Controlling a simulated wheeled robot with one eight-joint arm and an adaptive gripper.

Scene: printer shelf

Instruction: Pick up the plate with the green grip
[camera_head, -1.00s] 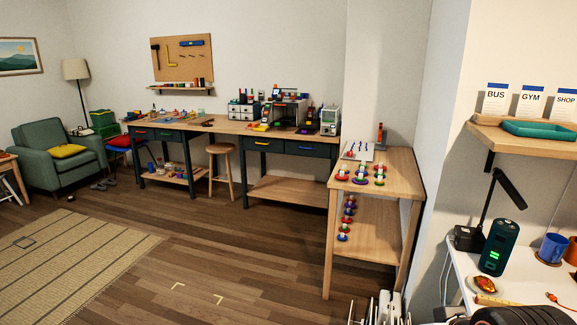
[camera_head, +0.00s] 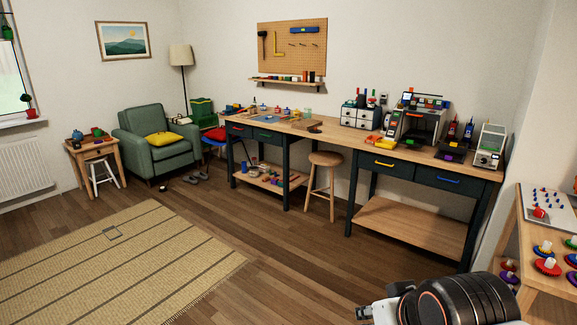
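I cannot pick out a plate with a green grip for sure at this size. A printer (camera_head: 421,118) stands on the long workbench (camera_head: 340,138), with small coloured pieces along its top. Orange and yellow flat pieces (camera_head: 378,141) lie at its left, too small to tell their grips. My arm shows at the bottom right, and part of my gripper (camera_head: 364,312) shows at its left end, low in the picture and well apart from the bench. Its fingers are mostly hidden or cut off.
A side table (camera_head: 539,275) at the right edge holds coloured discs with pale knobs (camera_head: 547,266). A wooden stool (camera_head: 323,176) stands before the bench. A green armchair (camera_head: 155,143) and a striped rug (camera_head: 115,262) are at left.

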